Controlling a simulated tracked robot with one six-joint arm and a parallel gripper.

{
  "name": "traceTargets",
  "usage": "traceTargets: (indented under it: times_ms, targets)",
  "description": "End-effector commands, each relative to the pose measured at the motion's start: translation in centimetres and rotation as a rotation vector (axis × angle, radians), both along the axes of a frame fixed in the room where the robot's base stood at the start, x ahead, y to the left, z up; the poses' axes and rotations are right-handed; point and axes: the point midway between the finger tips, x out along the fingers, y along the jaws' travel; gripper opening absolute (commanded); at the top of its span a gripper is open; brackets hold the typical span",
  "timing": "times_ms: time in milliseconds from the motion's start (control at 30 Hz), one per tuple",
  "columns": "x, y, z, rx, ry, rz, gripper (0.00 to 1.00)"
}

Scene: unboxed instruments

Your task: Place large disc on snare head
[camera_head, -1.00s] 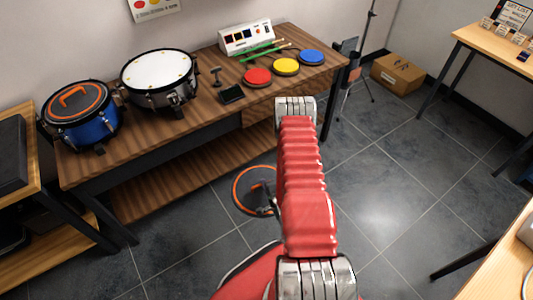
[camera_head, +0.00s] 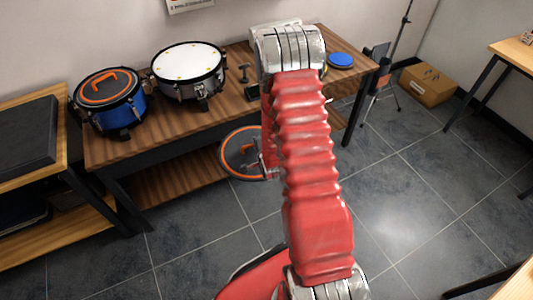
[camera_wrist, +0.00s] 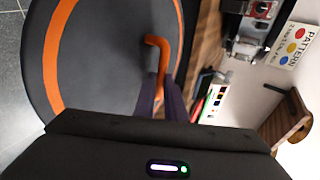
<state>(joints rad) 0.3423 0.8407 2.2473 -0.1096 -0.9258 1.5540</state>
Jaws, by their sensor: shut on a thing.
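The large disc (camera_head: 235,162), black with an orange ring, hangs in front of the table edge in the head view. It fills the left of the wrist view (camera_wrist: 110,70). My gripper (camera_wrist: 161,88) is shut on its orange handle, and the disc is clear of the floor. The snare drum (camera_head: 188,60) stands on the table, up and left of the disc. Its white head is bare. My arm hides the gripper in most of the head view.
A blue drum (camera_head: 122,110) left of the snare bears a smaller black disc with an orange handle (camera_head: 104,86). The table (camera_head: 140,148) has a lower shelf. A blue pad (camera_head: 341,60) lies at the right end. My arm covers the table's middle right.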

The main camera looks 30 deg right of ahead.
Motion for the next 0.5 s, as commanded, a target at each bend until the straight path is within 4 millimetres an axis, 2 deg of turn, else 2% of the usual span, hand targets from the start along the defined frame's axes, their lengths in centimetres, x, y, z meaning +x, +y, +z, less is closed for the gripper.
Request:
traceTargets:
  times_ms: [33,500]
  targets:
    - [0.5,0.7,1.5,-0.002,-0.007,0.009,0.0]
    - [2.6,6.9,11.8,0.007,-0.011,0.069,0.0]
